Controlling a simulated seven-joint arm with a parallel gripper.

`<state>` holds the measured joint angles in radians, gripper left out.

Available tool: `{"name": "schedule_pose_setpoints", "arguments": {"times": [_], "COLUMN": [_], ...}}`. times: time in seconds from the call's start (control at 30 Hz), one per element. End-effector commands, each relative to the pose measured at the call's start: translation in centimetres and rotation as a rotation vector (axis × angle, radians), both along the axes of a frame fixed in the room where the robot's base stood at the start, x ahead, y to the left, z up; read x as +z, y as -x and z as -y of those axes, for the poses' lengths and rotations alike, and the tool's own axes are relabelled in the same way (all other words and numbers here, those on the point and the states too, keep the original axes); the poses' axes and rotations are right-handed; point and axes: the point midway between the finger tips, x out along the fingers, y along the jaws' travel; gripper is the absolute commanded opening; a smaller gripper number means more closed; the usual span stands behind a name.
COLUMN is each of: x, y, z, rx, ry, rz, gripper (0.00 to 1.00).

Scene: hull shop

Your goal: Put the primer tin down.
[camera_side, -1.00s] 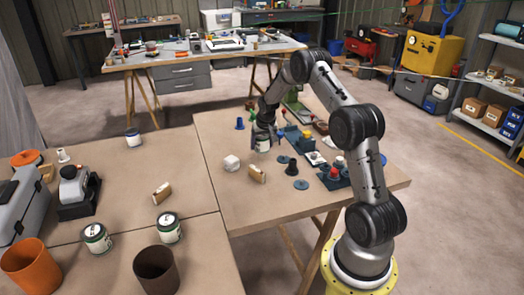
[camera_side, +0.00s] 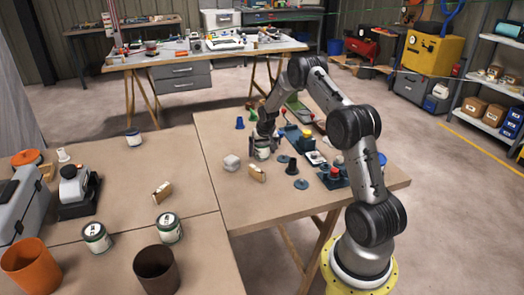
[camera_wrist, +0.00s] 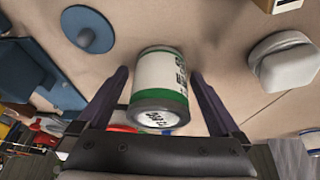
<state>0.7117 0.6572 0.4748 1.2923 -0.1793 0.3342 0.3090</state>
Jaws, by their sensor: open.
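The primer tin (camera_side: 262,153) is white with a green band and stands on the right-hand table (camera_side: 225,208) under my gripper (camera_side: 262,146). In the wrist view the tin (camera_wrist: 160,85) lies between the two fingers of my gripper (camera_wrist: 159,78). The jaws are open, with a small gap of tabletop showing on each side of the tin. The upper part of the tin is partly hidden by my gripper in the side view.
A pale block (camera_side: 231,162) and a tan wooden-looking block (camera_side: 257,174) lie close in front of the tin. Blue discs (camera_side: 301,184) and a dark cone-like part (camera_side: 292,166) are to its right. Similar tins (camera_side: 97,238) stand on the left table. The table's front right is clear.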

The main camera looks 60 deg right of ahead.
Motion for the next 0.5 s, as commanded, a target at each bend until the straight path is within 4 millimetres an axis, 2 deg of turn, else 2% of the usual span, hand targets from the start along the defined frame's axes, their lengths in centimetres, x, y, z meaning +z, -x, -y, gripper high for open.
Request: {"name": "schedule_pose_setpoints", "arguments": {"times": [0.17,0.5], "x": [1.7,8.0], "y": [0.3,2.0], "z": [-0.4,-2.4], "rx": [0.0,0.0], "ry": [0.002,0.003], "rz": [0.003,0.003], "gripper": [1.0,1.0]}}
